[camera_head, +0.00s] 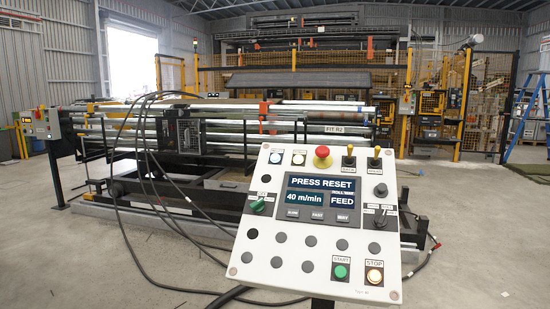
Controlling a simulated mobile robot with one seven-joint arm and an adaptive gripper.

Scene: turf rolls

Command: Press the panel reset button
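The control panel (318,262) is a light grey tilted board on a dark post in the foreground. Its screen (320,200) reads "PRESS RESET", "40 m/min" and "FEED". Two pale round buttons sit at the top left, one left button (275,157) and one right button (299,158); their small labels are too blurred to read, so I cannot tell which one is reset. A red mushroom button (322,152) is beside them. A green START button (341,271) and a lit STOP button (374,276) are at the bottom right. My gripper is not in view.
Concrete floor at the right is mostly clear.

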